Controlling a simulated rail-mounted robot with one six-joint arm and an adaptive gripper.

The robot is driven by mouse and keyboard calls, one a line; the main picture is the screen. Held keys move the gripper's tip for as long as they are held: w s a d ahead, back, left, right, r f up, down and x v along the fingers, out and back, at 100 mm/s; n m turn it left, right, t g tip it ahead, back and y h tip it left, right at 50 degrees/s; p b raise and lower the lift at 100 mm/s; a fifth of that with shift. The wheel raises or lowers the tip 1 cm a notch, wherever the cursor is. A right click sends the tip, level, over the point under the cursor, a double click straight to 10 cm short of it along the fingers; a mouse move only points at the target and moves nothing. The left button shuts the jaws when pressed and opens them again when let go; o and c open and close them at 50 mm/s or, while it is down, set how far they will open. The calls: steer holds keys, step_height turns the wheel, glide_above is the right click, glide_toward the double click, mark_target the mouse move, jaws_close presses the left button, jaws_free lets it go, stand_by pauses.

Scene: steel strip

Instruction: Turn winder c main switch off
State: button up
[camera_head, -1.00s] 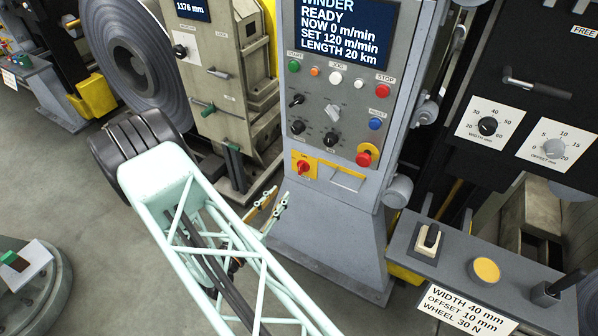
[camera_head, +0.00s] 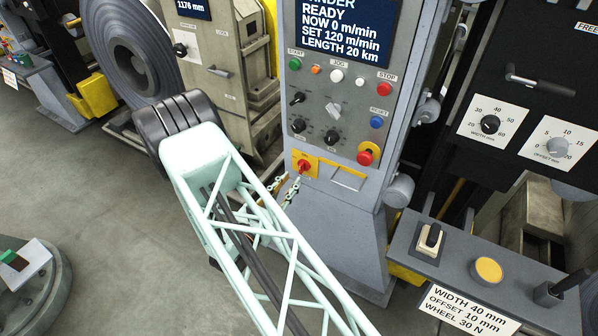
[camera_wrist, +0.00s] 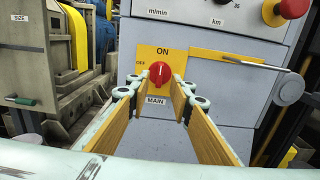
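The main switch is a red rotary knob (camera_head: 303,165) on a yellow plate at the lower left of the grey winder panel. In the wrist view the knob (camera_wrist: 160,73) has ON above, OFF at left and MAIN below; its grip looks upright, towards ON. My gripper (camera_wrist: 159,92) is open, with its two yellow-padded fingers left and right of the knob and nothing held. Contact with the knob cannot be told. In the head view my gripper (camera_head: 290,188) is at the plate's lower edge, partly hidden by my arm.
The panel screen (camera_head: 345,30) reads READY, NOW 0 m/min. A red emergency button (camera_head: 366,156) and a yellow-framed slot (camera_head: 347,177) sit right of the switch. More knobs and buttons are above. A grey console (camera_head: 470,262) stands at right; open floor is at left.

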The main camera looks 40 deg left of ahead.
mark_target(300, 169)
steer(key=shift+w+a+b, duration=0.2)
steer(key=shift+w+a, duration=0.05)
steer(key=shift+w, duration=1.4)
steer(key=shift+w+a+b, duration=0.2)
steer(key=shift+w, duration=1.45)
steer(key=shift+c, duration=0.2)
jaws_close()
